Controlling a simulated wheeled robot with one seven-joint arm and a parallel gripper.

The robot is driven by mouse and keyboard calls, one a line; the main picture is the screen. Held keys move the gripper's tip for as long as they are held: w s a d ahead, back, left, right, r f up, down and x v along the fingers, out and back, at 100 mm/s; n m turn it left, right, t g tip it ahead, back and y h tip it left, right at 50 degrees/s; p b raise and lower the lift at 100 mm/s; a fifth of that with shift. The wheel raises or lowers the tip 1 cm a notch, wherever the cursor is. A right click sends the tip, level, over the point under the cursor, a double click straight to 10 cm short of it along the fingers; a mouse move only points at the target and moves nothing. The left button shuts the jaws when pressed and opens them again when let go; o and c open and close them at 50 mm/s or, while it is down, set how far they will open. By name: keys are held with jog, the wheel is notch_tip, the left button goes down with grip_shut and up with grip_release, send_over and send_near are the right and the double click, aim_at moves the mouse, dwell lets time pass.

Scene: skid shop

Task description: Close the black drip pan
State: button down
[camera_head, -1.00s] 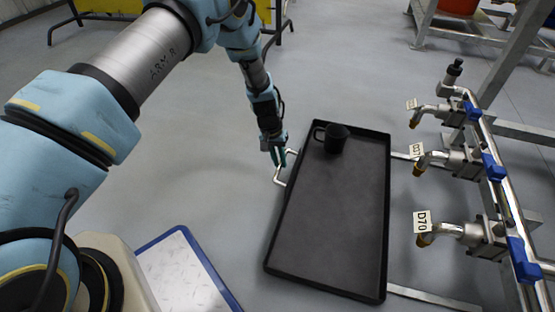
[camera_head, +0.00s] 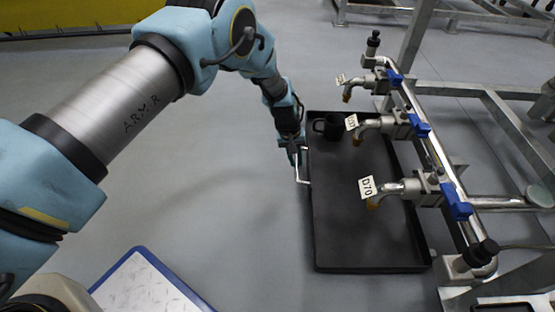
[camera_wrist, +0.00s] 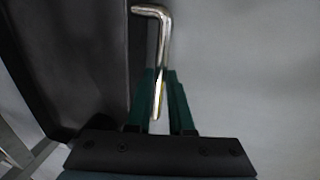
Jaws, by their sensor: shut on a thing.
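The black drip pan (camera_head: 345,225) is a shallow rectangular tray, now partly under the row of valve taps. Its bright metal handle (camera_head: 306,178) sits on its left side. My gripper (camera_head: 297,158) is at that handle. In the wrist view the green fingers of my gripper (camera_wrist: 160,103) are on either side of the handle's bar (camera_wrist: 158,50), shut on it. The pan's dark side (camera_wrist: 85,70) fills the left of the wrist view. A black mug (camera_head: 333,127) stands in the far end of the pan.
Taps with blue valves (camera_head: 418,127) and white tags, one reading D70 (camera_head: 367,187), hang over the pan's right part. A metal frame (camera_head: 490,95) stands to the right. A blue-edged plate (camera_head: 145,288) lies at the bottom left. The floor left of the pan is clear.

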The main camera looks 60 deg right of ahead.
jog(key=shift+s+d, duration=0.35)
jog(key=shift+s, duration=0.25)
jog(key=shift+s+d, duration=0.35)
jog(key=shift+s, duration=0.35)
jog(key=c, duration=0.8)
grip_release()
notch_tip(320, 180, up, 11)
jog(key=w+a+p, duration=0.1)
jog(key=w+p, duration=0.1)
jog(key=p, duration=0.2)
jog(key=shift+f, duration=0.2)
